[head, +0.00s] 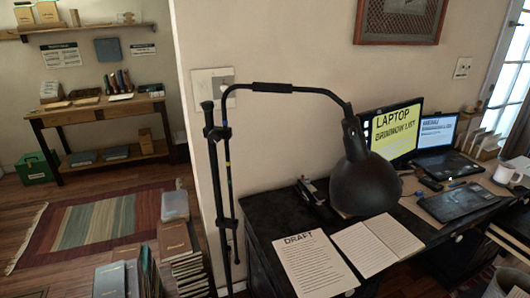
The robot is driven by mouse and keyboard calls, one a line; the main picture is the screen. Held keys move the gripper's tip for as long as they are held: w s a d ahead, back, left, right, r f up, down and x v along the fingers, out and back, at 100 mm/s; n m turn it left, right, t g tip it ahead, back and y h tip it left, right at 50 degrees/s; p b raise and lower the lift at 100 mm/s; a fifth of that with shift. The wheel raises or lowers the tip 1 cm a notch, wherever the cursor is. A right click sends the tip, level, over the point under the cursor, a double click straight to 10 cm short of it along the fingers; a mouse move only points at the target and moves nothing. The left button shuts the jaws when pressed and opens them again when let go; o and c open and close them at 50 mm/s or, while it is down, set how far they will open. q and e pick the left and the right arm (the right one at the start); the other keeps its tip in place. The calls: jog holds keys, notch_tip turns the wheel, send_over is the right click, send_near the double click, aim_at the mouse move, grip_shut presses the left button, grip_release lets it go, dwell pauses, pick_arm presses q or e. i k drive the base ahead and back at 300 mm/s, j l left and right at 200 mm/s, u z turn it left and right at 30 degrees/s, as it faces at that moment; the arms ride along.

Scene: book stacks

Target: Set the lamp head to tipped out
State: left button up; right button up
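The lamp head (364,180) is a dark, bell-shaped shade that hangs from the right end of the lamp's arm. Its wide end faces down, slightly toward the lower right, over the front part of the desk. The thin black lamp arm (312,91) arches left from it and carries a thicker dark sleeve (273,87). The arm joins an upright black lamp stand (229,185) beside the desk's left end. The stand's foot is out of frame. Neither of my grippers can be made out in the head view.
The black desk (290,197) holds a draft sheet (312,262), an open notebook (378,245), a laptop (445,160), a monitor (397,132) and a white mug (508,172). Several book stacks (175,245) stand on the floor left of the lamp. A striped rug (95,225) lies farther left.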

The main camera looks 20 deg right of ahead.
aim_at(363, 183)
jog(key=z, duration=1.35)
